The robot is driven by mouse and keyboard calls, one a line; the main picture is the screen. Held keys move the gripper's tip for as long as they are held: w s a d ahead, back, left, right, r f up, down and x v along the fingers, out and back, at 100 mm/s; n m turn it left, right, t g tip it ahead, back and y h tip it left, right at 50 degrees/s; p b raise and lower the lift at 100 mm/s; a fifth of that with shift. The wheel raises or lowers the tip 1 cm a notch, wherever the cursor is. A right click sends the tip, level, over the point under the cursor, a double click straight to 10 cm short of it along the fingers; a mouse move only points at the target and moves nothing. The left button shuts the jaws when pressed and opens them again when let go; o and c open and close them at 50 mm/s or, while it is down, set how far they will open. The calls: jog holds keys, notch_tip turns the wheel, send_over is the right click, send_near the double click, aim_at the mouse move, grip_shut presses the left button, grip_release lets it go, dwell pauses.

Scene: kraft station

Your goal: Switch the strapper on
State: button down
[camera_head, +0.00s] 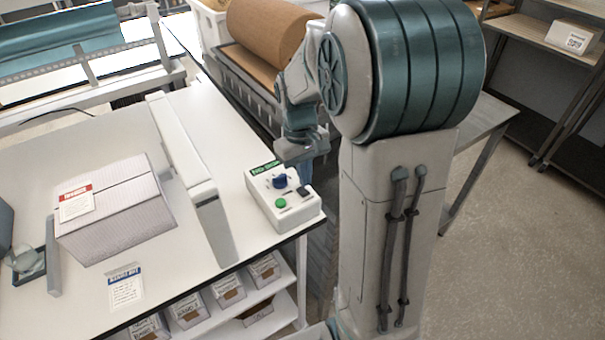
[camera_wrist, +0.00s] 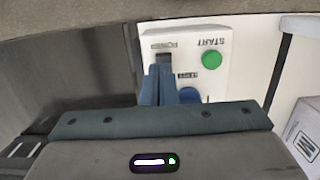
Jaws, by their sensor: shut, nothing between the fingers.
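The strapper's control box (camera_head: 262,186) is a white panel at the right edge of the white table. It carries a green button (camera_head: 281,202), a blue knob (camera_head: 280,181) and a dark rocker switch (camera_head: 303,192). In the wrist view, the green button (camera_wrist: 211,60) is labelled START and the dark switch (camera_wrist: 163,58) sits by a POWER label. The blue knob (camera_wrist: 190,95) is partly hidden by my gripper. My gripper (camera_wrist: 160,72) is shut and empty, its tips overlapping the switch's near edge; contact cannot be told. In the head view my gripper (camera_head: 306,178) is above the box.
A white upright frame (camera_head: 190,160) stands left of the control box, with a grey-white carton (camera_head: 115,210) beyond it. Small boxes (camera_head: 228,290) fill a shelf below the table. A brown roll (camera_head: 270,30) lies behind my arm. Open floor lies to the right.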

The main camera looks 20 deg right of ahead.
aim_at(298, 188)
notch_tip(298, 188, up, 12)
jog(key=w+a+b, duration=0.1)
jog(key=w, duration=0.1)
jog(key=shift+w+f, duration=0.1)
dwell(0.3)
jog(key=s+a+f+m+t, duration=0.1)
jog(key=s+a+f+t, duration=0.1)
jog(key=s, duration=0.6)
jog(key=s+a+f+m+t, duration=0.1)
jog(key=s+a+f+t, duration=0.1)
jog(key=s, duration=0.6)
jog(key=shift+s+a+f+t, duration=0.15)
jog(key=shift+a+t, duration=0.45)
dwell(0.5)
